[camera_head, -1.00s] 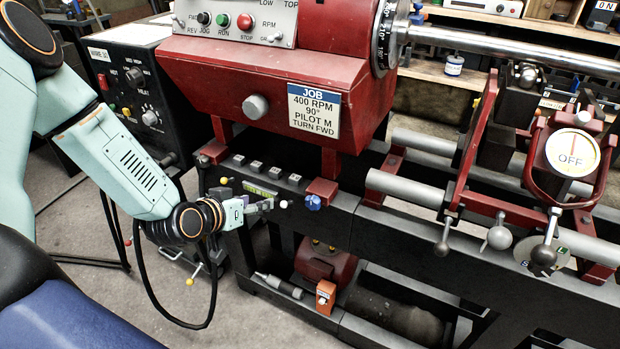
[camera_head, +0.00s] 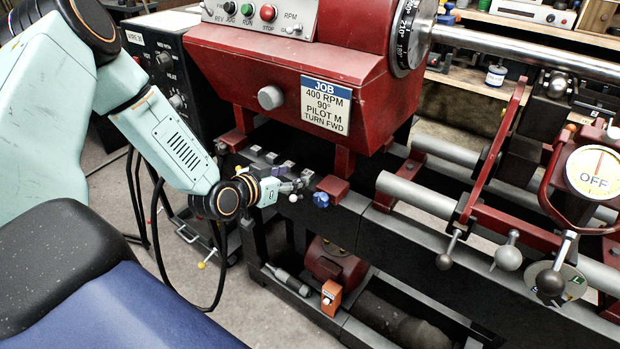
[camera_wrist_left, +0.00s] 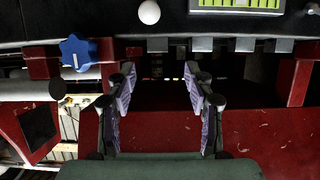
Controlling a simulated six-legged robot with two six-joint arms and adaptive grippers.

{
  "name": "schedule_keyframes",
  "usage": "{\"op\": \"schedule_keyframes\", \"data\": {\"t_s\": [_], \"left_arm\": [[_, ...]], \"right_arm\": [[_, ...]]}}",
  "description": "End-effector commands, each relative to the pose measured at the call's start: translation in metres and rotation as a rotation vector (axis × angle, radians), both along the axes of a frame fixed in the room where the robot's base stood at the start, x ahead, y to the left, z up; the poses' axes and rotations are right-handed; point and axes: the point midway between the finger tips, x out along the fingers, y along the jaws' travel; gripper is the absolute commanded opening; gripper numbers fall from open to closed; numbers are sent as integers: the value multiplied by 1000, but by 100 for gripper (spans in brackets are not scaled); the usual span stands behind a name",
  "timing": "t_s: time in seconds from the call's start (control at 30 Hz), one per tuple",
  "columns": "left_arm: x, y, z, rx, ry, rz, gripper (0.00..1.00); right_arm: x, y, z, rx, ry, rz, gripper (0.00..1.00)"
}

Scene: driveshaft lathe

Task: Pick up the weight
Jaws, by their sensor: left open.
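No object is clearly marked as the weight. Several small grey blocks (camera_head: 287,165) sit in a row on the dark ledge under the red headstock; they also show as grey tabs (camera_wrist_left: 202,44) in the left wrist view. My left gripper (camera_head: 298,186) is at the front of this ledge, close to the blocks. In the left wrist view its two fingers (camera_wrist_left: 160,88) are spread, with nothing between them. The gripper hides part of the ledge front in the head view. My right gripper is not in view.
A blue knob (camera_head: 321,199) is just right of the left gripper, near a red block (camera_head: 332,187). The red headstock (camera_head: 280,90) hangs above. Levers with ball handles (camera_head: 508,257) stand to the right. An orange box (camera_head: 331,297) sits on the lower shelf.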

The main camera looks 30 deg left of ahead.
Motion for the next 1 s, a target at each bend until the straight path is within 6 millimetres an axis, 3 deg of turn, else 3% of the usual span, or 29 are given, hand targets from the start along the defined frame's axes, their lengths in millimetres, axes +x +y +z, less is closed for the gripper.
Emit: {"op": "schedule_keyframes", "data": {"t_s": [0.5, 0.8, 1.0], "left_arm": [[49, -10, -24, 1, 1, -3, 53], [53, -11, -24, -1, 1, -1, 53], [53, -11, -24, -1, 1, -1, 38]], "right_arm": [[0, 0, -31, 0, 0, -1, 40], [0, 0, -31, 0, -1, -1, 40], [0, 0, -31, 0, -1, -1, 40]]}}
